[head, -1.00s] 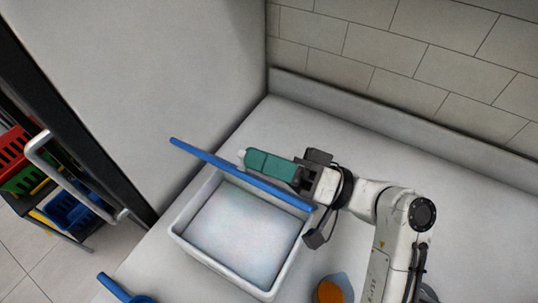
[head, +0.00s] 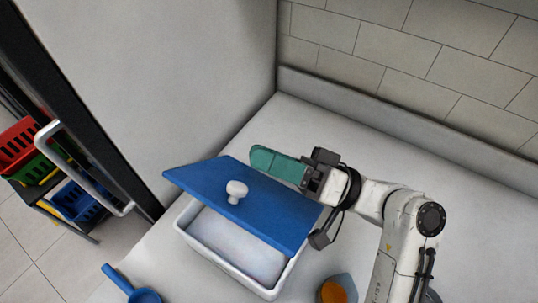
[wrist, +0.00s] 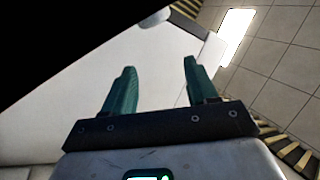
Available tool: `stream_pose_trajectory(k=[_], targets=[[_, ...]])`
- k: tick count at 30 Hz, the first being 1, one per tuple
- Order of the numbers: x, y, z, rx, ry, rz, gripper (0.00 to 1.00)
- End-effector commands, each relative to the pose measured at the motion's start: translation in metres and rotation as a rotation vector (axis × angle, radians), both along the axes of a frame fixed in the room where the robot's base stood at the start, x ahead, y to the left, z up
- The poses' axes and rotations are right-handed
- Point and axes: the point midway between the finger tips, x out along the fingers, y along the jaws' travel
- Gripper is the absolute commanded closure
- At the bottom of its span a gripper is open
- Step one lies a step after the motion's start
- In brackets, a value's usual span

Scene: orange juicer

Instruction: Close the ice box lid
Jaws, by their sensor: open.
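The ice box (head: 199,248) is a white open-topped tub on the counter with pale ice inside. Its blue lid (head: 283,216) has a white knob (head: 236,189) and is tilted over the back of the tub, covering part of the opening; the front part of the ice still shows. My gripper (head: 255,158) has teal fingers and is behind the lid, close to its rear edge; I cannot tell whether they touch. In the wrist view my gripper (wrist: 157,82) has its two fingers apart with nothing between them. A large dark shape fills that view's upper left.
A blue scoop (head: 134,287) lies at the counter's front left. A cup with orange contents (head: 334,291) stands right of the tub. A wall rises at the left and a tiled wall behind. The counter (head: 440,170) at the back right is clear.

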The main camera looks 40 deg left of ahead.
Motion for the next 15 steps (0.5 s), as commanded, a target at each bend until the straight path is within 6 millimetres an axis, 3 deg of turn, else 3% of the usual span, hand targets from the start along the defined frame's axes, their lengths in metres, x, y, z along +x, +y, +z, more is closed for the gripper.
stream_pose_trajectory(k=[5,10,15], targets=[[0.0,0.0,0.009,0.0,-0.001,0.0,0.42],[0.0,0.0,0.038,0.002,-0.004,0.0,0.42],[-0.019,-0.01,0.063,0.0,0.0,0.0,0.42]])
